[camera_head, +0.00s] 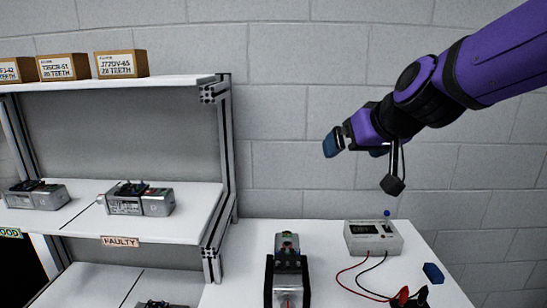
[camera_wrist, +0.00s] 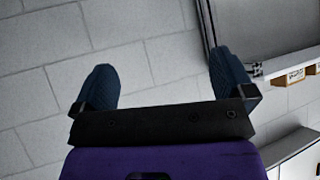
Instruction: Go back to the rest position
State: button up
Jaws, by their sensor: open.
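My gripper (camera_head: 352,146) is raised in the air at the upper right of the head view, in front of the block wall and above the white table (camera_head: 245,265). Its dark blue fingers point to the left. In the wrist view my gripper (camera_wrist: 165,88) shows its two fingers wide apart with nothing between them, only grey wall behind. A servo unit (camera_head: 287,270) stands in a black holder on the table, below and left of my gripper, well apart from it.
A meter box (camera_head: 373,238) with red and black leads sits on the table. The shelf rack (camera_head: 222,180) at left holds cardboard boxes (camera_head: 115,64) on top and servo units (camera_head: 140,198) on its middle shelf above a FAULTY label (camera_head: 121,241). The air around my gripper is clear.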

jog(key=s+d+f+m+g+h, duration=0.1)
jog(key=s+d+g+h, duration=0.1)
jog(key=s+d, duration=0.5)
jog(key=s+d+f+m+g+h, duration=0.1)
jog(key=s+d+f+m, duration=0.1)
jog(key=s+d, duration=0.6)
jog(key=s, duration=0.5)
jog(key=shift+s+g+h, duration=0.35)
jog(key=shift+g+h, duration=0.05)
jog(key=shift+c, duration=0.2)
